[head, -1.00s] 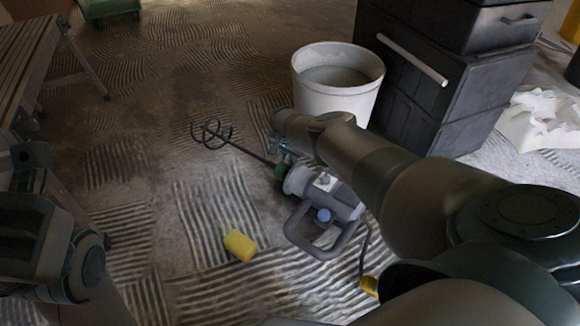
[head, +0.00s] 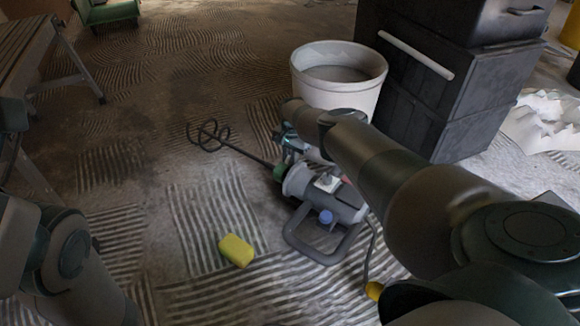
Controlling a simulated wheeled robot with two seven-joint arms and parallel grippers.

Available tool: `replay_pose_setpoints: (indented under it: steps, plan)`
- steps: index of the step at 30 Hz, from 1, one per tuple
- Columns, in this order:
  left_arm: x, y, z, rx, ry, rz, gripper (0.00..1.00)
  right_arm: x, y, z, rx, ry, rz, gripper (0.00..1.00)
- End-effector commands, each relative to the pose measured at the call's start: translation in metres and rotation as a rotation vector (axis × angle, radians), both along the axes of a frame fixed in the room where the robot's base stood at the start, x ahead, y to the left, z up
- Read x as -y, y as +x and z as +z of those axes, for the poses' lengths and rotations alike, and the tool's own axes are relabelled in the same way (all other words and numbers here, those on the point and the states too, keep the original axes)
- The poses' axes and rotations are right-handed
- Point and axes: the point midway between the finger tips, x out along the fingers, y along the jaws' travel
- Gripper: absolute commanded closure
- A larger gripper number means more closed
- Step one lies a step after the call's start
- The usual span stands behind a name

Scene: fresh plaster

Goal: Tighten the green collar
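A grey hand mixer (head: 340,204) lies on the floor in the middle of the head view. Its loop handle points toward me and its rod with a dark spiral paddle (head: 208,134) points up and left. The green collar (head: 280,173) is where the rod meets the mixer body. My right gripper (head: 288,148) points down just above and behind the collar. My own wrist hides most of it, and I cannot tell whether its fingers touch the collar or how far apart they are. My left arm is at the left edge, with its gripper out of view.
A white bucket (head: 372,96) with grey contents stands behind the mixer, beside dark stacked boxes (head: 415,105). A yellow sponge (head: 236,251) lies left of the handle. A trestle bench (head: 45,50) is at upper left. Ridged floor at lower left is mostly clear.

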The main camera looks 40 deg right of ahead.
Motion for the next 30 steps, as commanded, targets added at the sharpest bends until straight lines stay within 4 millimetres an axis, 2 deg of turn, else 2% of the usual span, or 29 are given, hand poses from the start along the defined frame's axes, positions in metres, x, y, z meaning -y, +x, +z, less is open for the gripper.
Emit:
replay_pose_setpoints:
  steps: [2, 3, 5, 20, 30]
  plan:
    - [0.0, 0.0, 0.0, 0.001, -0.001, 0.0, 0.69, 0.001, -0.001, -0.001, -0.002, -0.001, -0.001, 1.0]
    - [0.0, 0.0, 0.0, 0.001, -0.001, 0.0, 0.69, 0.001, -0.001, -0.001, -0.002, -0.001, -0.001, 0.81]
    - [0.0, 0.0, 0.0, 0.001, -0.001, 0.0, 0.69, 0.001, -0.001, -0.001, -0.002, -0.001, -0.001, 0.67]
    - [-0.001, 0.0, 0.005, -0.001, -0.003, 0.001, 0.69, 0.0, 0.0, 0.006, 0.0, 0.0, 0.0, 0.67]
    - [0.0, 0.001, 0.022, -0.009, -0.007, 0.002, 0.69, 0.002, 0.001, 0.039, 0.0, -0.001, 0.0, 0.67]
